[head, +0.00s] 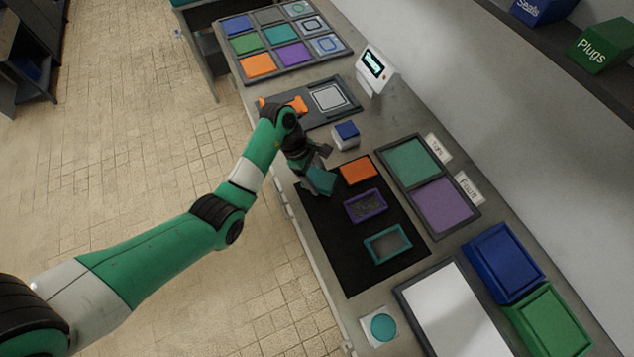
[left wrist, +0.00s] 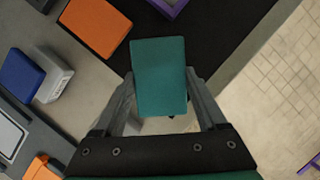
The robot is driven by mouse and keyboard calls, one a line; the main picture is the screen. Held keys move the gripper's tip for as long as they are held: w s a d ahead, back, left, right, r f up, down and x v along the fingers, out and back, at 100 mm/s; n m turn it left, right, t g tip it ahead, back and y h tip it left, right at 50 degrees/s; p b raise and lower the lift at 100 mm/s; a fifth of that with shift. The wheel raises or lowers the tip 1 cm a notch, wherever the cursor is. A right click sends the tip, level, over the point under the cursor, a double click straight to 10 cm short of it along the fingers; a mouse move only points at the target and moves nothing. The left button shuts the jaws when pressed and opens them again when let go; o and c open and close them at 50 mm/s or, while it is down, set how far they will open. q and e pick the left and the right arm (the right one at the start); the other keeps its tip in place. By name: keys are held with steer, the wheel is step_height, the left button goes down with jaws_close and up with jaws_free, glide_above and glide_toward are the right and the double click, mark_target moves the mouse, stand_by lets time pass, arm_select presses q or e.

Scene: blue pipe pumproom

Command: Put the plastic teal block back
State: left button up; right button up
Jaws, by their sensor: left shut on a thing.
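The teal block (left wrist: 160,76) is held between the two fingers of my left gripper (left wrist: 160,100) in the left wrist view. In the head view the teal block (head: 319,181) shows at the tip of my left gripper (head: 318,162), over the upper left part of the black mat (head: 340,240). I cannot tell whether the block touches the mat. A teal open frame (head: 387,244) lies low on the mat, with a purple open frame (head: 365,206) above it. A tray has a teal panel (head: 410,161) and a purple panel (head: 445,205). My right gripper is not in view.
An orange block (head: 357,170) sits on the mat's upper edge, near my gripper. A blue-topped white box (head: 346,135) stands close by. A white display device (head: 376,70), a multicoloured grid tray (head: 280,40), and blue (head: 503,262) and green (head: 549,322) bins line the counter.

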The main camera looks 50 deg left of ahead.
mark_target(317, 182)
arm_select(q)
step_height(317, 182, down, 3)
steer(key=shift+f+b, duration=0.2)
steer(key=shift+b, duration=0.4)
steer(key=shift+a+r, duration=0.1)
steer(key=o, duration=1.2)
steer(key=shift+o, duration=0.2)
steer(key=p+v, duration=0.4)
steer(key=v, duration=0.8)
steer(key=shift+p, duration=0.3)
